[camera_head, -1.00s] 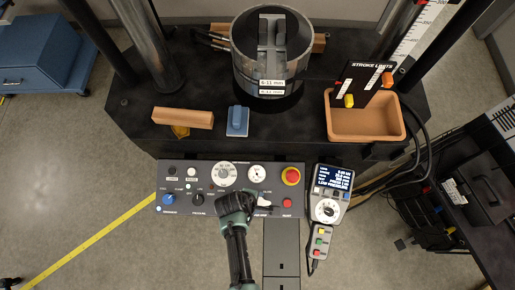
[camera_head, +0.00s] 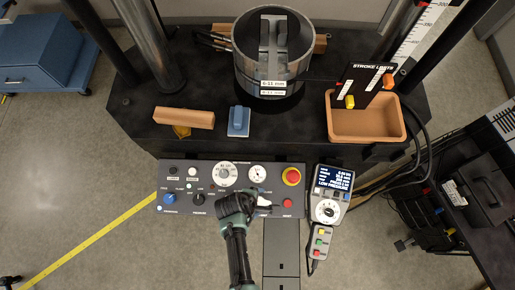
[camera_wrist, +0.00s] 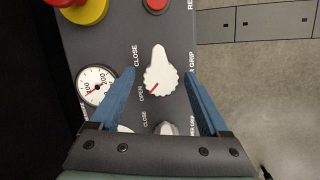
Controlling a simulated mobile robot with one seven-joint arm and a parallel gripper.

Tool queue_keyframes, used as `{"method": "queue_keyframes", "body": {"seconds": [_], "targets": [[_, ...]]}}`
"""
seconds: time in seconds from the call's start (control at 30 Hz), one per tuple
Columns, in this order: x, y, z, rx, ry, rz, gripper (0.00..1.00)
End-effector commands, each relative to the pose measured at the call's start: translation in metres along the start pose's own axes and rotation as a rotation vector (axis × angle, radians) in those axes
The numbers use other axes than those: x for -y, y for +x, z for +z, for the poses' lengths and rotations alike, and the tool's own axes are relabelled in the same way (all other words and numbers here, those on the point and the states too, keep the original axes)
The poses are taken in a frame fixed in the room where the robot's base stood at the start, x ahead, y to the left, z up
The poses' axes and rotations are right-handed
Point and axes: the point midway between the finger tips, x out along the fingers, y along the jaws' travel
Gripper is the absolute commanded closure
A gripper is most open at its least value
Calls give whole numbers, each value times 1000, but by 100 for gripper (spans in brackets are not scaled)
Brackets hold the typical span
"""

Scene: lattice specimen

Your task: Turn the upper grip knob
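In the wrist view, a white pointer knob (camera_wrist: 161,76) with a red line stands on the dark control panel (camera_wrist: 118,20). Its red line points toward the word OPEN; CLOSE is printed further along. The label beside it reads only "…ER GRIP", its start hidden, so I cannot tell whether it is the upper one. A second knob (camera_wrist: 168,128) is partly hidden by my gripper's body. My gripper (camera_wrist: 161,74) is open, its two blue fingers on either side of the white knob, with gaps visible. In the head view my gripper (camera_head: 256,204) is over the panel's lower right part.
A red emergency button (camera_head: 291,176) on a yellow base and a small red button (camera_head: 287,203) are close by. A pressure gauge (camera_wrist: 97,87) is beside the knob. A handheld control unit (camera_head: 328,207) with a screen hangs right of the panel.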

Motion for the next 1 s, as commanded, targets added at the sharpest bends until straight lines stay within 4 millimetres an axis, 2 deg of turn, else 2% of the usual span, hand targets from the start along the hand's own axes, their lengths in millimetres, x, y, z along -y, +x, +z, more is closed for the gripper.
{"method": "queue_keyframes", "body": {"seconds": [0.17,0.33,0.8,1.0], "targets": [[0,-1,0,1,1,-1,21],[0,-15,0,0,0,0,21],[0,-93,0,-1,-1,1,21],[0,-118,0,-1,-1,2,21]]}}
